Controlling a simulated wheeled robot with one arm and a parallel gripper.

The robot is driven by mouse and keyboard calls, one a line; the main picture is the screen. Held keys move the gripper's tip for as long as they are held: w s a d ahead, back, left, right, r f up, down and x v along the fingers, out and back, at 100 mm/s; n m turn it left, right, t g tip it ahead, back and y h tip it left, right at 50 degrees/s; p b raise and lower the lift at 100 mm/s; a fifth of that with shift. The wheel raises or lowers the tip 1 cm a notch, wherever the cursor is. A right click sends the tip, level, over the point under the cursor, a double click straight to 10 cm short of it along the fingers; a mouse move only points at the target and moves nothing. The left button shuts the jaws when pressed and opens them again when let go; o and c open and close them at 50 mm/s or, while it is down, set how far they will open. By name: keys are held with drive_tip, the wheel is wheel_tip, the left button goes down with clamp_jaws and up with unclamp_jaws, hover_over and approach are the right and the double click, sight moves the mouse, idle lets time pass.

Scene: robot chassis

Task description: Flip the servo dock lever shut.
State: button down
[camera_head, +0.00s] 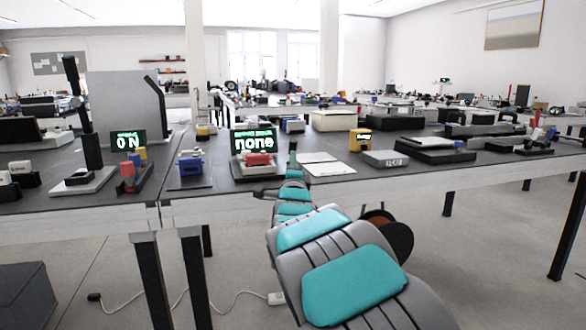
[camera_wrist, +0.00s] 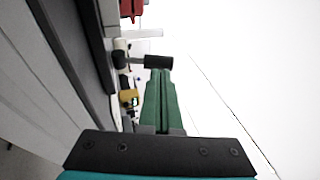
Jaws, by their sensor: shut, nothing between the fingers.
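The dock with the lit "none" screen (camera_head: 254,141) and a red block (camera_head: 258,160) on it stands near the table's front edge. My gripper (camera_head: 292,150) is just right of it, with green fingers closed together and empty. In the wrist view my gripper (camera_wrist: 160,75) points at a black cylindrical grip on a short stem, which looks like the lever (camera_wrist: 158,62). The grip stands out from the table side, close to or touching the fingertips; I cannot tell which.
White plates (camera_head: 328,163) and a grey box (camera_head: 386,158) lie right of my gripper, with a yellow device (camera_head: 360,140) behind. A blue block (camera_head: 190,165) and a tall black post station (camera_head: 88,140) are to the left. The table edge (camera_head: 420,178) runs in front.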

sight(293, 147)
drive_tip(key=shift+x, duration=1.4)
